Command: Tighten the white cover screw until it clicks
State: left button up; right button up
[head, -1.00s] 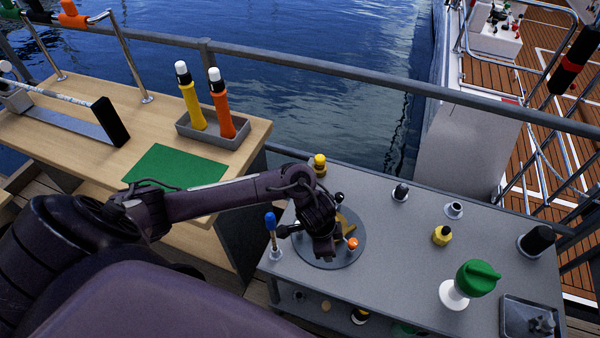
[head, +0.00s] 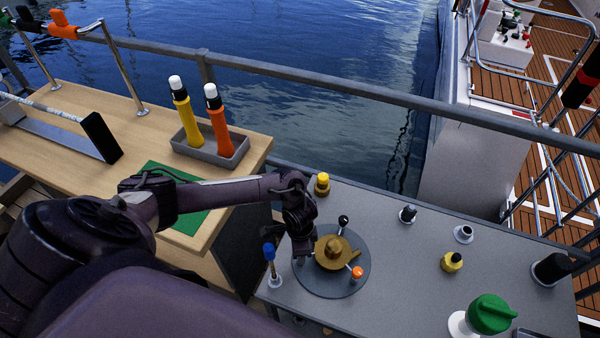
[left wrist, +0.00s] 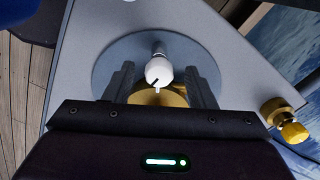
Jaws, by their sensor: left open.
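The white cover screw (left wrist: 158,71) shows in the left wrist view as a round white head with a dark line, on a grey metal stem. It stands on the round grey plate (left wrist: 108,60) beside a brass part (left wrist: 158,97). My left gripper (left wrist: 161,76) is open, with one finger on each side of the white head and gaps between. In the head view my left gripper (head: 302,246) is at the left edge of the plate (head: 335,291) and hides the white screw. The brass hub (head: 333,252), a black knob (head: 343,221) and an orange knob (head: 357,272) show there.
A blue-tipped post (head: 269,254) stands just left of the plate, and a yellow-capped fitting (head: 322,185) behind it. A yellow fitting (head: 452,261) and a green-topped knob (head: 490,314) stand farther right on the grey table (head: 400,270). A railing (head: 330,76) runs behind.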

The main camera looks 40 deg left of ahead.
pick_arm(q)
jog(key=c, duration=1)
jog(key=shift+o, duration=0.2)
pick_arm(e)
jog(key=shift+s+d, duration=0.1)
jog(key=shift+s, duration=0.5)
